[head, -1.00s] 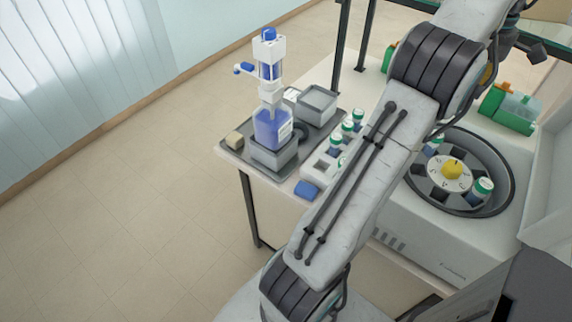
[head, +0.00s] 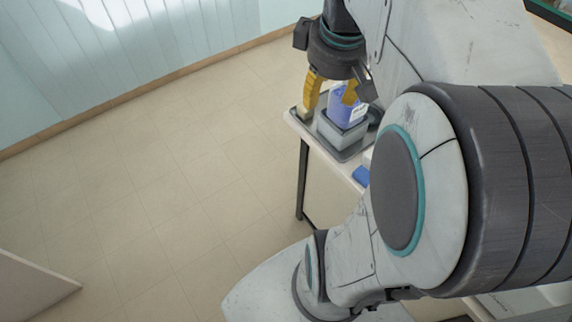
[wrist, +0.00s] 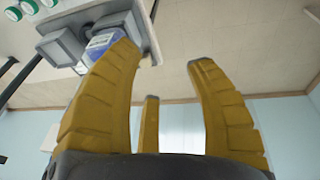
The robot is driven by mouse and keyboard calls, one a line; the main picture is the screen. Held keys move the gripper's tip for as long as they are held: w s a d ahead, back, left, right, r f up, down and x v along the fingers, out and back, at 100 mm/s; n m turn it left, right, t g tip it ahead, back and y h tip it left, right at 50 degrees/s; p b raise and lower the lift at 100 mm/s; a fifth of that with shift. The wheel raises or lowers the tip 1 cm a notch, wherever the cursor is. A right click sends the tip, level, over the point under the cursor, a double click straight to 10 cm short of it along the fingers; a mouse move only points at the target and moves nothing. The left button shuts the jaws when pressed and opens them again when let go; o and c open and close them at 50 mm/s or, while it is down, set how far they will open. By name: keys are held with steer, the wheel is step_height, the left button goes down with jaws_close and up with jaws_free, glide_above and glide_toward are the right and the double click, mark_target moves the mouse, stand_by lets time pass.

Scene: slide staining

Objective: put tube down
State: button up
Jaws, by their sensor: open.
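My gripper (head: 331,98) has yellow fingers, spread apart, with nothing visible between them. In the head view it hangs over the bench corner, in front of the blue-labelled bottle (head: 346,108). The wrist view also shows the open gripper (wrist: 160,58) with a clear gap between its fingers. Green-capped tubes (wrist: 13,13) stand at the top left corner of the wrist view, apart from the fingers. In the head view the tubes are hidden behind my arm.
The bottle stands in a grey holder (head: 340,133) on a dark tray (head: 350,154) at the bench corner. A blue block (head: 361,176) lies beside the tray. Open floor (head: 150,180) lies left of the bench. My arm hides most of the bench.

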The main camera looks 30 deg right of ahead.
steer(key=s+a+f, duration=0.3)
steer(key=a, duration=0.3)
steer(key=s+a+f+m+t+y, duration=0.1)
steer(key=s+a+f, duration=0.2)
steer(key=a, duration=0.3)
steer(key=shift+a+f+t, duration=0.3)
steer(key=shift+a+f, duration=0.05)
steer(key=shift+f, duration=0.25)
